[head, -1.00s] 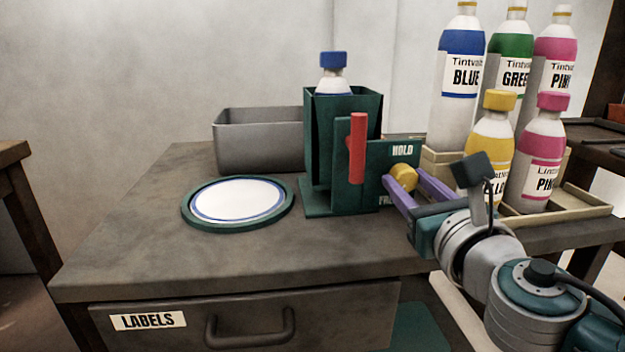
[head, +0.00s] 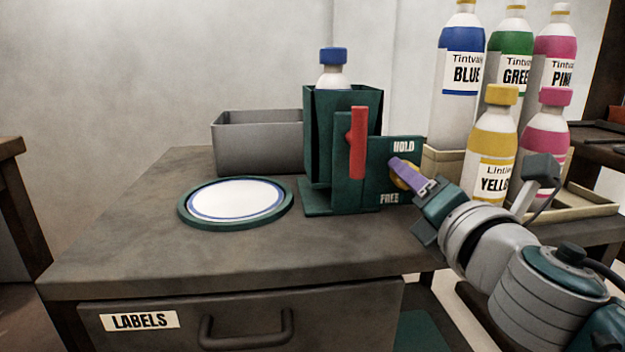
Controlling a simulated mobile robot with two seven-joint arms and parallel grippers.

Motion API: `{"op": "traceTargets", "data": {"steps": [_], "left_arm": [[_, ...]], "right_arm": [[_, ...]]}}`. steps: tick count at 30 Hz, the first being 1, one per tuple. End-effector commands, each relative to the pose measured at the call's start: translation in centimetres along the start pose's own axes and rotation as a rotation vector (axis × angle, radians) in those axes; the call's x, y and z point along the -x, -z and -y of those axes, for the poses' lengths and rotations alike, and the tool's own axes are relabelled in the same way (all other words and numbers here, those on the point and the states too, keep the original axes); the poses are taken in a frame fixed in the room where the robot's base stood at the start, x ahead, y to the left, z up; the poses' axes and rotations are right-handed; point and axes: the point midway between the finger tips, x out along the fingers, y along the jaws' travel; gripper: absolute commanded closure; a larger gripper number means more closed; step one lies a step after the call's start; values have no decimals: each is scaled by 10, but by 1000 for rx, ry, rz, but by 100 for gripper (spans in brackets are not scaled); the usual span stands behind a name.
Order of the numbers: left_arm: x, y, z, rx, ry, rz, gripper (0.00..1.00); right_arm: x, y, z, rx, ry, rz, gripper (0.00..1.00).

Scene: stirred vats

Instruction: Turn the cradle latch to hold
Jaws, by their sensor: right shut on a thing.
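The green cradle (head: 317,140) stands on the bench and holds a bottle with a blue cap (head: 333,57). A red lever (head: 358,143) stands upright at its front. On the cradle's right is a green plate (head: 377,163) with HOLD at the top and FREE at the bottom. The yellow latch knob (head: 402,183) sits between the two words. My right gripper (head: 401,173) is shut on the knob, its purple fingers covering most of it, so the way the latch points is hard to tell. My left gripper is not in view.
A round white plate with a green rim (head: 183,213) lies left of the cradle. A grey bin (head: 258,144) stands behind it. Several paint bottles, including blue (head: 458,110) and yellow (head: 492,140), stand on a tiered rack at right. The bench front is clear above the LABELS drawer (head: 250,320).

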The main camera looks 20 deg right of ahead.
Motion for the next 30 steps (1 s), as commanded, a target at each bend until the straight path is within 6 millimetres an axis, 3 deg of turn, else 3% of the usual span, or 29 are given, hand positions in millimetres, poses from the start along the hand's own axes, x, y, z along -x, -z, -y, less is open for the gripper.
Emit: {"op": "traceTargets", "data": {"steps": [30], "left_arm": [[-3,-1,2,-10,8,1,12]], "right_arm": [[0,-1,-1,-967,1,1,100]]}}
